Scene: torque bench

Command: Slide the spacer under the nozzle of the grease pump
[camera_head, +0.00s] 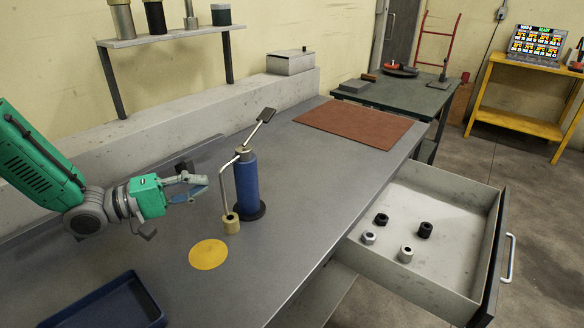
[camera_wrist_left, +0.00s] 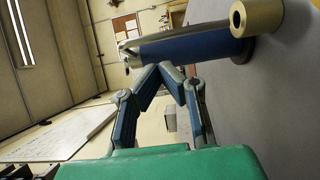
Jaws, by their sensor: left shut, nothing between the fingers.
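The grease pump (camera_head: 246,187) is a blue cylinder on a dark round base, with a tilted lever on top and a thin nozzle tube bending down its left side. The spacer (camera_head: 231,224), a short brass-coloured cylinder with a hole, stands upright on the bench at the nozzle's lower end. I cannot tell whether they touch. My left gripper (camera_head: 201,186) is shut and empty, left of the pump and apart from it. In the left wrist view the spacer (camera_wrist_left: 258,17) is at the upper right, beside the blue pump (camera_wrist_left: 190,49), beyond the fingertips. My right gripper is not in view.
A flat yellow disc (camera_head: 208,254) lies in front of the spacer. A blue tray (camera_head: 153,308) is at the front left. A brown mat (camera_head: 353,123) lies toward the far end. An open drawer (camera_head: 390,259) at the right holds several small nut-like parts.

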